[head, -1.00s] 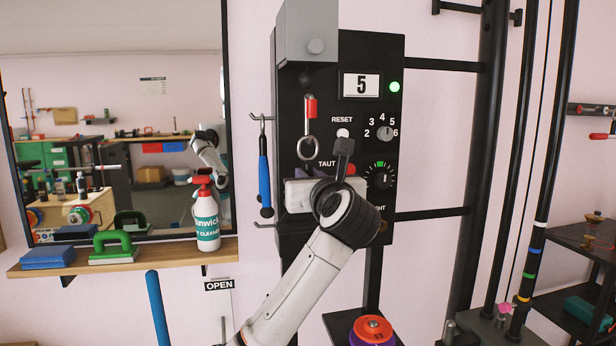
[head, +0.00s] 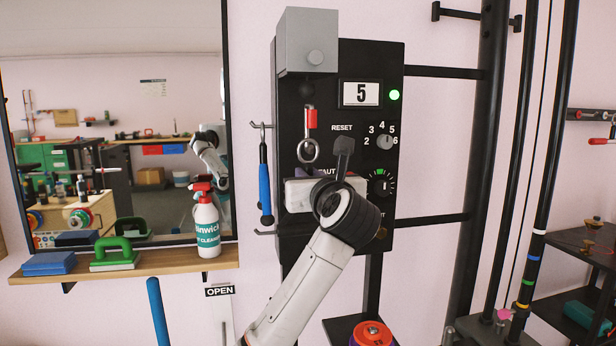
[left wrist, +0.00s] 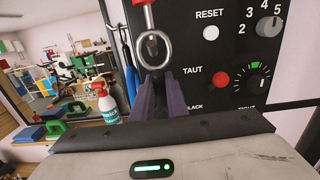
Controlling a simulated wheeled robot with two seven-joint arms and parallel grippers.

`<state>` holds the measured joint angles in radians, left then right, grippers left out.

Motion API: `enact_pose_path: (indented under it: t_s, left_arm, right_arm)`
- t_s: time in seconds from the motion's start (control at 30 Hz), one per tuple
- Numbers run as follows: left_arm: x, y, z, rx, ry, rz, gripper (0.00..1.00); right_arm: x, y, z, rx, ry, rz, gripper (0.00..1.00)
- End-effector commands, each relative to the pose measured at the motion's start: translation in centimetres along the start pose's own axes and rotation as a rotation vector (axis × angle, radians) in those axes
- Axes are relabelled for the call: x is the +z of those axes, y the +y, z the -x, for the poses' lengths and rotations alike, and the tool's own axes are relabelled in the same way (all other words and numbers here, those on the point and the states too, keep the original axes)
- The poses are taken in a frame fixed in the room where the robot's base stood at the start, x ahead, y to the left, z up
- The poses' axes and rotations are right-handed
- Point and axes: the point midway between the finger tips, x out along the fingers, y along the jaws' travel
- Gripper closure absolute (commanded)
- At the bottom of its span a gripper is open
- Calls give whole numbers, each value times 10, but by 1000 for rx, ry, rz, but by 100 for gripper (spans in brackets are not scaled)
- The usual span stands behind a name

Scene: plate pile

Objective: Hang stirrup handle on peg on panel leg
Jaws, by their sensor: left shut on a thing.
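The stirrup handle (head: 265,185) is a long blue grip hanging upright from the upper peg (head: 261,125) at the left side of the black panel (head: 393,150). A lower peg (head: 264,232) sticks out near its bottom end. My left gripper (left wrist: 156,78) is in front of the panel, right of the handle, and clear of it. Its purple fingers are closed at the lower part of a metal ring (left wrist: 155,48), which also shows in the head view (head: 308,151) under a red and silver clip (head: 309,119). The fingertips are partly hidden. My right gripper is not visible.
A grey box (head: 306,42) sits at the panel's top left. A mirror (head: 110,30) and a wooden shelf (head: 160,262) with a spray bottle (head: 207,230) stand to the left. Black rack posts (head: 480,170) stand to the right.

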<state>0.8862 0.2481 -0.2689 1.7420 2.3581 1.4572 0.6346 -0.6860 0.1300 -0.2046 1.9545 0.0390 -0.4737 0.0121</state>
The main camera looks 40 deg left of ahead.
Motion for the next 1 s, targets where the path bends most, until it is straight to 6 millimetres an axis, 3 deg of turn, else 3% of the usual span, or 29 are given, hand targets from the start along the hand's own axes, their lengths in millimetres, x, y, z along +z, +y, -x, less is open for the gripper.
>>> enact_pose_path:
  t_s: [1.0]
  left_arm:
    - [1, 0, 49, -2, -2, 2, 100]
  right_arm:
    - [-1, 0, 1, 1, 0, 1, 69]
